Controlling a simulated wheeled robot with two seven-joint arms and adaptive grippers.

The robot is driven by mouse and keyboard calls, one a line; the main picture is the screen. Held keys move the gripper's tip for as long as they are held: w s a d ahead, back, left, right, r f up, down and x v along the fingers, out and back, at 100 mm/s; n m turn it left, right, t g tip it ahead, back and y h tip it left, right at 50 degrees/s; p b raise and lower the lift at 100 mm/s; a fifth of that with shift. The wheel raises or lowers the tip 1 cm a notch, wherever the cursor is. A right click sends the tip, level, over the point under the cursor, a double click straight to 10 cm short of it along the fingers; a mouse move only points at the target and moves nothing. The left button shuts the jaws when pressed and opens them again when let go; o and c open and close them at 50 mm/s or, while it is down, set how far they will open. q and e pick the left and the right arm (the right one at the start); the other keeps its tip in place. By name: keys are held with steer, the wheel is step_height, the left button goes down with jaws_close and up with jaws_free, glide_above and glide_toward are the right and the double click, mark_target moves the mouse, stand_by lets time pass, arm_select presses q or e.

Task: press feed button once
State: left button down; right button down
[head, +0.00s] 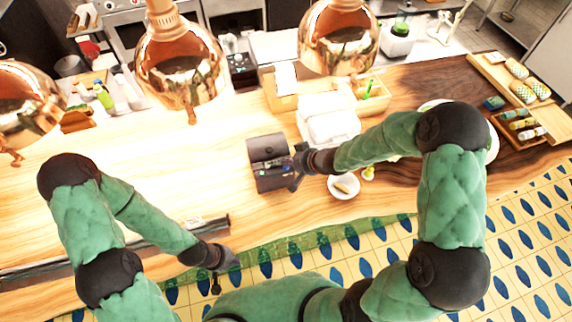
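A dark box-shaped machine (264,152), which looks like a small printer, stands on the wooden counter near the middle of the head view. It has a rounded lid and a small bluish lit patch on its right part. A feed button cannot be made out at this size. My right gripper (296,180) is at the machine's right side, very close to it; whether it touches cannot be told. My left gripper (216,286) hangs by the counter's front edge, low and left of the machine, apart from it. The finger opening of both grippers is too small to judge.
A small plate (333,191) with a pale item sits right of the machine. White stacked items (328,128) stand behind it. Copper lamps (180,75) hang over the counter (120,165). A wooden tray (520,146) of small containers is at far right. The counter left of the machine is clear.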

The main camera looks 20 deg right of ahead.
steer(key=shift+r+p, duration=0.65)
step_height(320, 180, up, 5)
steer(key=p, duration=0.5)
steer(key=shift+r, duration=0.1)
stand_by(0.8)
